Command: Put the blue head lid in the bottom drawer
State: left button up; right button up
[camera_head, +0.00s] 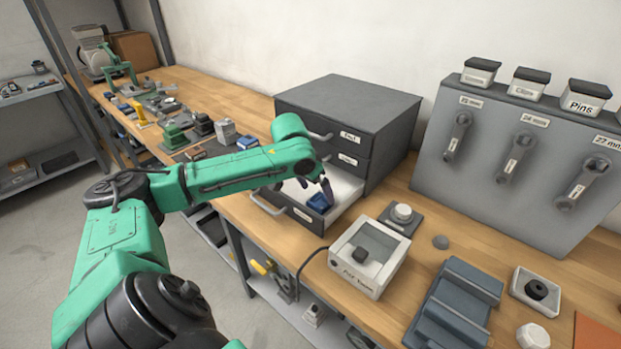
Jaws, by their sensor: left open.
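The blue head lid (319,202) lies in the bottom drawer (345,189) of the dark grey drawer cabinet (345,108). That drawer is pulled out, and its light inside shows. My left gripper (327,193) reaches over the open drawer from the left, with its fingers pointing down close to the lid. It is open. I cannot tell whether a finger touches the lid. Part of the drawer is hidden behind my green left arm. The upper drawers of the cabinet are shut. My right gripper is not in view.
A white box (370,258) and a small grey plate with a round white knob (402,213) stand right of the drawer. A grey panel with wrenches (515,150) stands at the right. Many small parts crowd the bench at the left, including another blue block (247,142).

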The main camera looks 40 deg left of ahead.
pick_arm(q)
jog(key=v, duration=0.8)
jog(key=shift+b, duration=0.35)
